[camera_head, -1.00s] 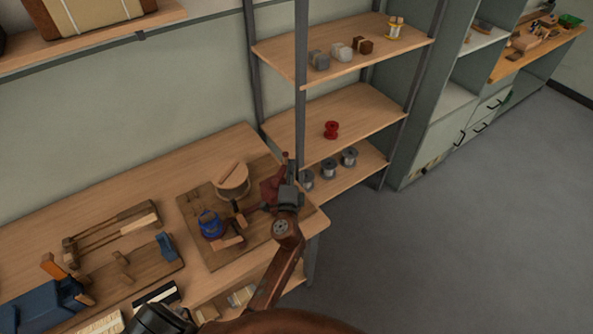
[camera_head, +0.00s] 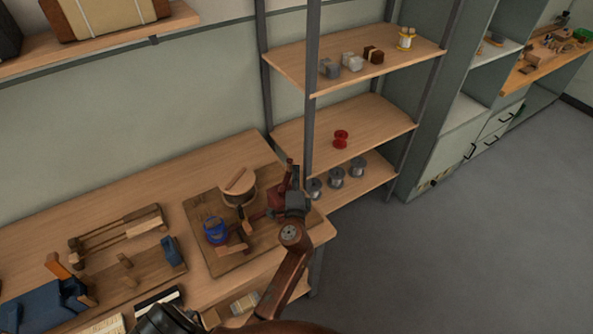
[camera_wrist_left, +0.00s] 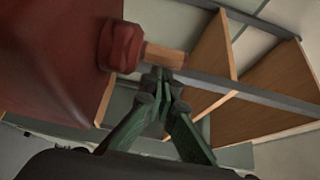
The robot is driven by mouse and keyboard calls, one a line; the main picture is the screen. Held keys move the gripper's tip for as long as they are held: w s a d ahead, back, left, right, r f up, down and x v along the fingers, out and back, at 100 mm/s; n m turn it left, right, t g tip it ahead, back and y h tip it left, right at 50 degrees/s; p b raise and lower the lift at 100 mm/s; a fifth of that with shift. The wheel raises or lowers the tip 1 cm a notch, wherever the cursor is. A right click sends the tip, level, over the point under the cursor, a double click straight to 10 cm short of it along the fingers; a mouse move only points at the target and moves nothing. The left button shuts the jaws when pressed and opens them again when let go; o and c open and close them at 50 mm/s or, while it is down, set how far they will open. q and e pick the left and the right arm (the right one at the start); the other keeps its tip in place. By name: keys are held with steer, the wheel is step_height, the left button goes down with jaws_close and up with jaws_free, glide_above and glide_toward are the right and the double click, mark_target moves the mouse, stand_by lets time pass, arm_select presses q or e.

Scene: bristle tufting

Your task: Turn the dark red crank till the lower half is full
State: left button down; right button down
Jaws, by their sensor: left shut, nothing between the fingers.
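The dark red crank device (camera_head: 279,197) stands at the right end of a wooden board (camera_head: 222,262) on the workbench. In the left wrist view its red body (camera_wrist_left: 55,50) fills the upper left, with a red knob (camera_wrist_left: 121,46) and a short wooden grip (camera_wrist_left: 164,57) pointing right. My left gripper (camera_head: 294,172) is beside the crank; in the wrist view its green fingers (camera_wrist_left: 162,82) are shut, tips just below the wooden grip, with nothing between them. I cannot tell whether they touch it. A round wooden piece (camera_head: 238,188) stands left of the crank. Its lower half is not readable. My right gripper is not in view.
A blue spool (camera_head: 216,232) sits on the board's left side. A wooden tool fixture (camera_head: 125,260) lies further left. Shelves at the right hold a red spool (camera_head: 341,139) and several grey spools (camera_head: 336,178). Open floor (camera_head: 430,260) lies to the right.

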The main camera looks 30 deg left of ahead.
arm_select(q)
step_height(320, 180, up, 10)
stand_by(0.5)
stand_by(0.3)
